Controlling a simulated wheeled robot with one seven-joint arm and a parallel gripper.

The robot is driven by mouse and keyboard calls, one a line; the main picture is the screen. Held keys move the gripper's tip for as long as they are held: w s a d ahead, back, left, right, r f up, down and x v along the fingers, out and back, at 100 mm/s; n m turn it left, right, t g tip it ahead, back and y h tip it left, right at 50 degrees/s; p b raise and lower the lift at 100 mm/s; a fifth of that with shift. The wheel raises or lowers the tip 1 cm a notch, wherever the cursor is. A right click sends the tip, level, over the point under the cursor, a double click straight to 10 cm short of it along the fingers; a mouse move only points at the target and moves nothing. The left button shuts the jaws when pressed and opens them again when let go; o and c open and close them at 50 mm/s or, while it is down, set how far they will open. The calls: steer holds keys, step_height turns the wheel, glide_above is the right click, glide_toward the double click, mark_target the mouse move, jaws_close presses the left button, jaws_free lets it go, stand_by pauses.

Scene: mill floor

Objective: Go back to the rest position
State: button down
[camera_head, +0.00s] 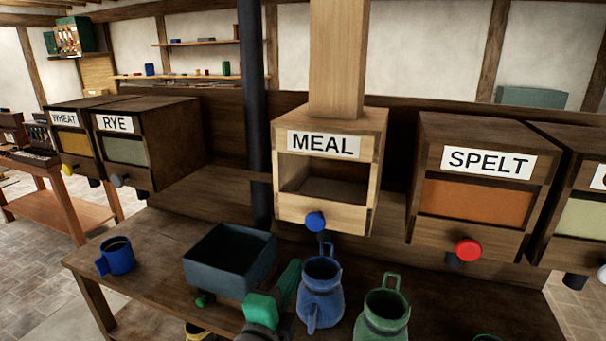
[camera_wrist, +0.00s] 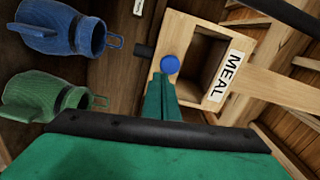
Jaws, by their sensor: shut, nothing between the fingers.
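My gripper (camera_wrist: 160,80) is green and shut, with nothing between its fingers. In the wrist view its tips point at the blue knob (camera_wrist: 170,64) of the MEAL bin. The MEAL bin (camera_head: 368,190) is pale wood with an open, empty-looking window. The rest position itself is not marked in either view.
A blue jug (camera_head: 321,295) and a green jug (camera_head: 383,318) stand close right of my gripper. A dark open box (camera_head: 215,275) and a blue mug (camera_head: 117,256) are to its left. WHEAT, RYE and SPELT bins (camera_head: 480,180) line the back.

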steer(key=s+f+n+y, duration=0.3)
steer(key=s+f+n, duration=0.4)
steer(key=f, duration=0.6)
steer(key=s+f+n+y, duration=0.2)
steer(key=s+f+n, duration=0.45)
steer(key=f, duration=0.65)
steer(key=s+d+f+n+g, duration=0.1)
steer(key=s+f+n, duration=0.2)
steer(key=s, duration=0.9)
steer(key=s+d+f+n, duration=0.1)
steer(key=s+f+n, duration=0.1)
steer(key=s, duration=1.1)
steer(key=shift+d+f+n+g, duration=0.35)
steer(key=shift+f+n+g, duration=0.05)
steer(key=shift+n, duration=0.35)
